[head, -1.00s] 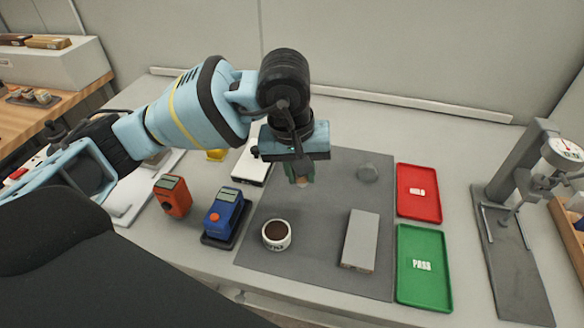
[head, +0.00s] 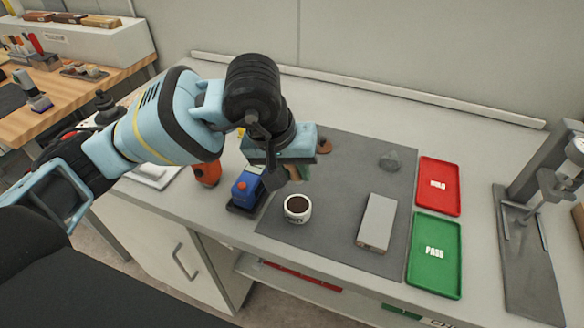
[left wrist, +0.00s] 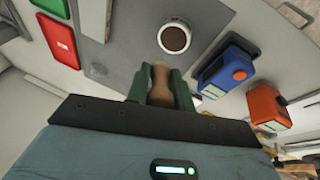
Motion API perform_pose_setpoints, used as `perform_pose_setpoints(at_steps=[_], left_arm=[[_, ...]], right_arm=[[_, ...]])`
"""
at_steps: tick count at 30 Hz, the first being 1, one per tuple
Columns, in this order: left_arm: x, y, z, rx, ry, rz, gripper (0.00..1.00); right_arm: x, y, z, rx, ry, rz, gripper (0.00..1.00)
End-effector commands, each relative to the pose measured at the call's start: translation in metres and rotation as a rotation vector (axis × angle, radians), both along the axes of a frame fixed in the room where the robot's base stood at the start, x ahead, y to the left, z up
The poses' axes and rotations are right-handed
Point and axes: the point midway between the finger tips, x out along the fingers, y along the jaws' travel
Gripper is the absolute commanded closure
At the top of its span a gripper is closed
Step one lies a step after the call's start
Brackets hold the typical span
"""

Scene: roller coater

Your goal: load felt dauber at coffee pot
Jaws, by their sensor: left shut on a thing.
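The coffee pot (head: 297,208) is a small white round pot with dark brown contents, upright and open on the grey mat. It also shows in the left wrist view (left wrist: 174,38), just beyond the fingertips. My left gripper (head: 284,176) points down, behind and slightly left of the pot in the head view. Its green fingers (left wrist: 160,82) are shut on a tan, rounded piece, seemingly the felt dauber (left wrist: 159,84). The dauber's lower end appears apart from the pot; its exact height is hard to tell. Most of it is hidden by the fingers and gripper body.
A grey block (head: 377,222) and a clear cone-like piece (head: 390,160) stand on the mat (head: 345,178). A small brown item (head: 324,146) lies behind the gripper. Blue (head: 247,187) and orange (head: 207,173) devices stand left. Red (head: 438,185) and green trays (head: 434,254) lie right.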

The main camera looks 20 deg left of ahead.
Motion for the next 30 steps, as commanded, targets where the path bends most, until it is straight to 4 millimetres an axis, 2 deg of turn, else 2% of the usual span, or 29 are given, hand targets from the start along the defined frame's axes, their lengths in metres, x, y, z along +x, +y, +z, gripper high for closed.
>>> perform_pose_setpoints(at_steps=[8, 22, 30], left_arm=[[0.0, 0.0, -0.011, 0.0, 0.003, 0.001, 1.0], [0.0, 0.0, -0.055, 0.0, 0.005, 0.001, 1.0], [0.0, 0.0, -0.06, 0.0, 0.0, 0.001, 1.0]], right_arm=[[-0.004, 0.001, -0.006, 0.003, 0.012, -0.003, 0.64], [-0.016, 0.001, -0.027, 0.0, 0.047, 0.004, 0.64], [-0.013, 0.001, -0.029, -0.001, 0.044, 0.005, 0.64]])
